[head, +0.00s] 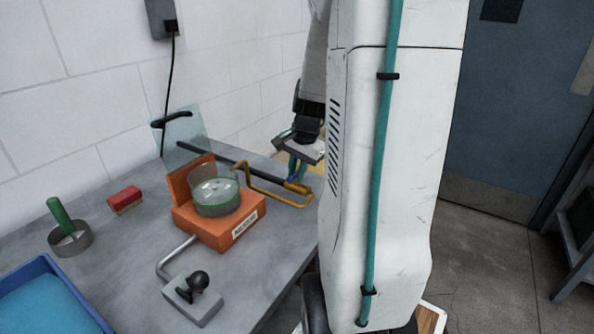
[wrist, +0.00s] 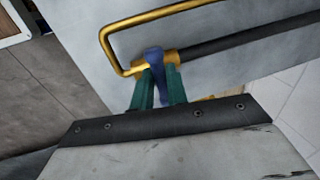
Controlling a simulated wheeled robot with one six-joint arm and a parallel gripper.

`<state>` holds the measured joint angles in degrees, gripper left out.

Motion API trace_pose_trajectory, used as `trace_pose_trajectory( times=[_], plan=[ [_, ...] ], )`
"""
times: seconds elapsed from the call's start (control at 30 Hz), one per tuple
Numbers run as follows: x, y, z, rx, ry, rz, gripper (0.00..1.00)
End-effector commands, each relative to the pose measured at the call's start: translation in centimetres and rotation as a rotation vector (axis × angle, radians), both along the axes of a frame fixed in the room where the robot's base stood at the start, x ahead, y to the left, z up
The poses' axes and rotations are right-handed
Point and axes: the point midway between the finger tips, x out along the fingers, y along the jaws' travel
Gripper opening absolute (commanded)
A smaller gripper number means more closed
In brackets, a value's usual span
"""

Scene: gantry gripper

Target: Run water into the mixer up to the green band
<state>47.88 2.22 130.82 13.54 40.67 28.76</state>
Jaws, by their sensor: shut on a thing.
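The mixer (head: 246,222) is an orange block with an upright orange back plate, a label and a round clear bowl (head: 217,203) set in its top. The bowl has a greenish tint near its rim and pale, shiny contents; I cannot tell the level against a band. A brass spout (head: 249,188) reaches from a brass valve body toward the bowl; it also shows in the wrist view (wrist: 106,45). My gripper (wrist: 157,88), with green fingers, is shut on the valve's blue lever (wrist: 154,58). In the head view the gripper (head: 297,168) is partly hidden.
A grey block with a black knob (head: 199,281) stands in front of the mixer, joined by a bent pipe. A clear panel (head: 186,130), red block (head: 125,200), metal cup with green handle (head: 70,237) and blue tray (head: 30,285) share the grey bench.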

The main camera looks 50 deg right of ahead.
Motion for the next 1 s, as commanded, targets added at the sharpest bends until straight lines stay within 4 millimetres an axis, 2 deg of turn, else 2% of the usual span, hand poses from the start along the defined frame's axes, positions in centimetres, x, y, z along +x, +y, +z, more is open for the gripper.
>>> trace_pose_trajectory(
  times=[0.07, 0.1, 0.17, 0.43, 0.53, 0.8, 1.0],
  plan=[
    [0.0, 0.0, 0.0, 0.001, 0.000, 0.000, 0.00],
    [0.0, 0.0, 0.0, 0.001, 0.000, 0.000, 0.23],
    [0.0, 0.0, 0.0, 0.001, 0.000, 0.000, 0.36],
    [0.0, 0.0, 0.1, 0.000, 0.000, 0.001, 0.36],
    [-0.1, -0.1, 0.7, -0.001, -0.001, 0.001, 0.36],
    [-1.0, -0.2, 5.1, -0.003, -0.003, 0.000, 0.36],
    [-1.4, -0.1, 7.3, -0.001, -0.001, 0.001, 0.36]
  ],
)
